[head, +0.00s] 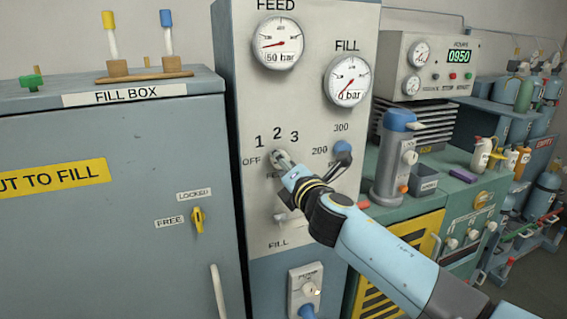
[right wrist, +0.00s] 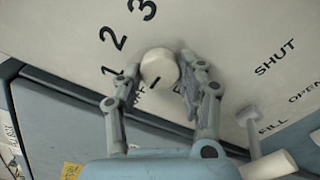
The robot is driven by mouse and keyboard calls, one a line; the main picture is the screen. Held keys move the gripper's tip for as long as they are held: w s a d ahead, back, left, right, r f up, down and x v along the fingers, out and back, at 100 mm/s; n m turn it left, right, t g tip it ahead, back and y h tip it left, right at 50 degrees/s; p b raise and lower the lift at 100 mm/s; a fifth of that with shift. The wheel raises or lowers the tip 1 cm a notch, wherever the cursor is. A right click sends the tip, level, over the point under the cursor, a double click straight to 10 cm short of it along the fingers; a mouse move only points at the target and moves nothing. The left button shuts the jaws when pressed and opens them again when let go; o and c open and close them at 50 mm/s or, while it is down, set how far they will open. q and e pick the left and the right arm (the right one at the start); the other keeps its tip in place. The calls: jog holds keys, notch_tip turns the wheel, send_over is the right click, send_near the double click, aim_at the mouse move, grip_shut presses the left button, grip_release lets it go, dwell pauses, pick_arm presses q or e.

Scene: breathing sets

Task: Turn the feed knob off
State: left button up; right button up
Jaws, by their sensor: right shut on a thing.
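The feed knob (right wrist: 160,66) is a round pale knob on the light panel (head: 250,110), with OFF, 1, 2 and 3 printed around it. In the head view it is mostly hidden behind my right gripper (head: 283,165). In the right wrist view my right gripper (right wrist: 158,78) has its fingers on both sides of the knob, shut on it. A short dark mark on the knob lies on the side towards the partly covered OFF lettering. The FEED gauge (head: 278,43) above shows 50 bar. My left gripper is not in view.
A FILL gauge (head: 347,80) shows 0 bar. A blue knob (head: 343,150) sits right of the feed knob, and a fill lever (right wrist: 250,122) below. The fill box (head: 110,200) stands left; a green bench (head: 450,190) with bottles stands right.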

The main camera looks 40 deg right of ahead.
jog(key=shift+f, duration=0.15)
jog(key=o, duration=1.2)
jog(key=v, duration=1.2)
jog(key=shift+s, duration=0.1)
